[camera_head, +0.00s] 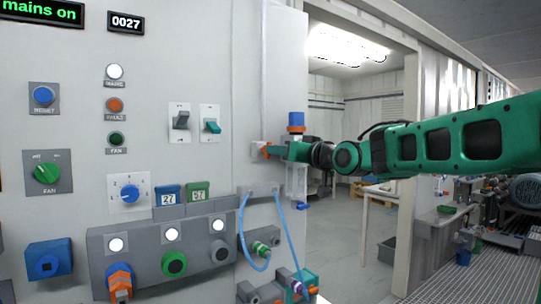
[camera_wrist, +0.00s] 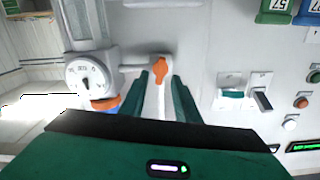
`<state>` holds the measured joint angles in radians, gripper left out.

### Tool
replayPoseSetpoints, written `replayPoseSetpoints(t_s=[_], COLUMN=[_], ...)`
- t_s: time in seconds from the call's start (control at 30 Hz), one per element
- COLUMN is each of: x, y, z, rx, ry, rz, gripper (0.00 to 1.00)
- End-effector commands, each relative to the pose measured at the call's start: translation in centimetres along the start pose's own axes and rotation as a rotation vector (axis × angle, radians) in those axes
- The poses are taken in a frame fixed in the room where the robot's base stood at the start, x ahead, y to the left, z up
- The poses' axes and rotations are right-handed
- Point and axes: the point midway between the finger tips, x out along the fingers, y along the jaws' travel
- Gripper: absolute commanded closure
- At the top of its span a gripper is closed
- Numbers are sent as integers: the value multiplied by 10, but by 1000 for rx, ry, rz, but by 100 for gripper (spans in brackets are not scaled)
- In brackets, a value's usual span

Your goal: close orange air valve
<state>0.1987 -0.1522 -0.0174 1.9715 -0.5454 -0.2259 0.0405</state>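The orange air valve (camera_wrist: 157,74) has a small orange handle on a pale pipe against the grey wall panel. In the wrist view it lies between the tips of my gripper (camera_wrist: 163,80). The two green fingers are apart, one on each side of the handle; I cannot tell whether either touches it. In the head view the orange valve (camera_head: 263,149) shows just left of my gripper (camera_head: 275,150), which comes in from the right and partly hides it.
A round gauge (camera_wrist: 90,77) sits beside the valve. A clear filter bowl with a blue-orange top (camera_head: 296,122) stands close by my gripper. Two toggle switches (camera_head: 210,124) are to the left. Blue hoses (camera_head: 244,230) hang below. An open doorway is to the right.

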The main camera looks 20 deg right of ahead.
Motion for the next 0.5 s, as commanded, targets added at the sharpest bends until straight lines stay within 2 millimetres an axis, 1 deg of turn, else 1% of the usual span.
replayPoseSetpoints(t_s=[0.03, 0.1, 0.2, 0.33, 0.5], x=[9, 19, 29, 36, 38], y=[-1, 0, 0, 0, 0], z=[1, 1, 1, 1, 0], rx=[0, 0, 0, 0, 0], ry=[-1, -2, -1, -1, -1], rz=[-2, -1, -1, 0, 0], gripper=[71, 71, 71, 71, 71])
